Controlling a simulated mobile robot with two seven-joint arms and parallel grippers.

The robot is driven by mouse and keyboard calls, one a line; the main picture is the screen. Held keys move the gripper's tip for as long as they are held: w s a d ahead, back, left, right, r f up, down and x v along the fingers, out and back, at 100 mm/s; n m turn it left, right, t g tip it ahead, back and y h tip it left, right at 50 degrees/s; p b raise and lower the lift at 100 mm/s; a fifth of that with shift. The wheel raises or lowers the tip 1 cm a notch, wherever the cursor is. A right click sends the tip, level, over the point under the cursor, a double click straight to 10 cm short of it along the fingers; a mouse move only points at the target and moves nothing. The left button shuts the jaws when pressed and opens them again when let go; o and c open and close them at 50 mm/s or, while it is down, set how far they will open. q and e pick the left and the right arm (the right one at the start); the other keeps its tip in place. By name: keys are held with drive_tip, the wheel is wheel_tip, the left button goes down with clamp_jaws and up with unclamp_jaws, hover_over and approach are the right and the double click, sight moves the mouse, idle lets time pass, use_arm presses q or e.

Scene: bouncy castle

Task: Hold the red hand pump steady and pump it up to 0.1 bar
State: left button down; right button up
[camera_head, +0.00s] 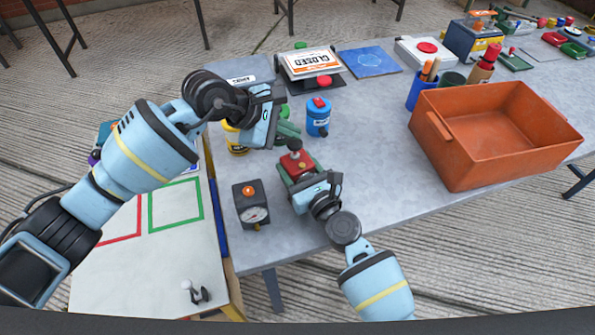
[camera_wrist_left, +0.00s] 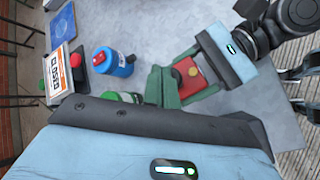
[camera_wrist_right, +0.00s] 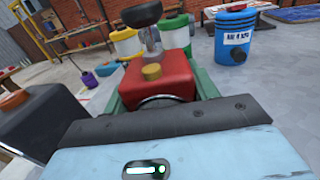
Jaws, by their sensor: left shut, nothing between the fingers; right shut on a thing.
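The red hand pump (camera_head: 298,163) stands on the grey table, with a dark round knob (camera_head: 294,145) on top. My right gripper (camera_head: 301,172) is shut around its red body. In the right wrist view, green fingers flank the pump (camera_wrist_right: 158,75), whose knob (camera_wrist_right: 142,14) sits on a grey stem. My left gripper (camera_head: 284,122) is shut and empty, above and behind the pump. In the left wrist view the pump (camera_wrist_left: 187,73) is right of centre; its knob is not clear there. A dark box with a dial gauge (camera_head: 254,214) stands left of the pump; its reading is too small to tell.
A blue can (camera_head: 318,118) stands behind the pump, and a yellow can (camera_head: 236,140) is partly behind my left gripper. A large orange crate (camera_head: 455,160) fills the right. Table between pump and crate is clear.

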sight(289, 144)
use_arm(q)
drive_tip(key=shift+a+f, duration=0.1)
drive_tip(key=shift+f, duration=1.9)
drive_tip(key=shift+s+f, duration=0.1)
drive_tip(key=shift+f, duration=0.25)
use_arm(e)
drive_tip(key=shift+a, duration=0.1)
use_arm(q)
drive_tip(key=shift+a+f, duration=0.15)
drive_tip(key=shift+f, duration=0.15)
use_arm(e)
drive_tip(key=shift+r, duration=0.1)
use_arm(q)
drive_tip(key=shift+s+a+f, duration=0.1)
drive_tip(key=shift+s+f, duration=0.05)
drive_tip(key=shift+f, duration=0.5)
use_arm(e)
drive_tip(key=shift+s+a, duration=0.1)
use_arm(q)
drive_tip(key=shift+f, duration=0.2)
drive_tip(key=shift+r, duration=3.05)
use_arm(e)
drive_tip(key=shift+d, duration=0.2)
use_arm(q)
drive_tip(key=shift+r, duration=0.4)
drive_tip(key=shift+d+r, duration=0.15)
drive_tip(key=shift+d, duration=0.05)
